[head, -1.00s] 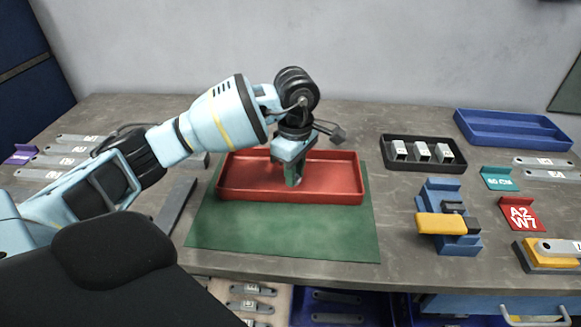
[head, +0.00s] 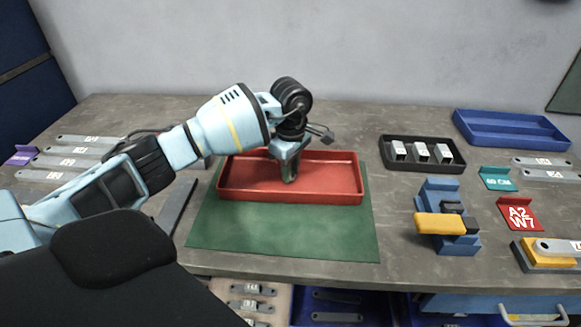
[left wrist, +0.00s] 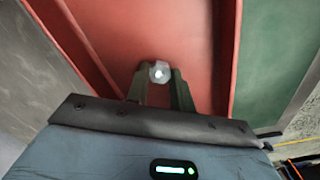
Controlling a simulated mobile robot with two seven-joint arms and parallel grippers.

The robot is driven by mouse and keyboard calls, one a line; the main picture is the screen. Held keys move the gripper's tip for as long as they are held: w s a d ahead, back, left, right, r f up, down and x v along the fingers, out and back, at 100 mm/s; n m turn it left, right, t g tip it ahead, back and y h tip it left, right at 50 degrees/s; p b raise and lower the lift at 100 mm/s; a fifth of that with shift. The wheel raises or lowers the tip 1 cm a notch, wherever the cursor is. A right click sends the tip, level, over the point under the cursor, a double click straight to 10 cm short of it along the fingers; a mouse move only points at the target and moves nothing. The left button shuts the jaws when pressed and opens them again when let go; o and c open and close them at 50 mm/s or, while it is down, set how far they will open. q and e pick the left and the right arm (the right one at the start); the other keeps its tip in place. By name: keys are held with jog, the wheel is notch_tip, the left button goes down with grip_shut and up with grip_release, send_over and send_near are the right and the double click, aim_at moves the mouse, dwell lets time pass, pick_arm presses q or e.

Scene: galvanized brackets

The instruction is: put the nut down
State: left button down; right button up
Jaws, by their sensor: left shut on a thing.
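My left gripper (head: 290,176) points down into the red tray (head: 335,190), left of the tray's middle. In the left wrist view, the two fingers (left wrist: 160,85) are closed on a small silvery nut (left wrist: 159,71) at their tips. The nut is over the red tray floor (left wrist: 190,30); I cannot tell whether it touches it. In the head view the nut is hidden by the fingers. The tray stands on a green mat (head: 280,240). My right gripper is not in view.
A black tray with several grey blocks (head: 421,155) and a blue tray (head: 510,132) stand to the right. A blue and yellow fixture (head: 445,222) is right of the mat. Flat brackets (head: 75,150) lie at the left. The red tray's right part is empty.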

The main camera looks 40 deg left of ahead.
pick_arm(q)
jog(key=shift+f, duration=0.2)
jog(key=c, duration=1.2)
grip_release()
jog(key=shift+r, duration=0.15)
notch_tip(320, 180, up, 12)
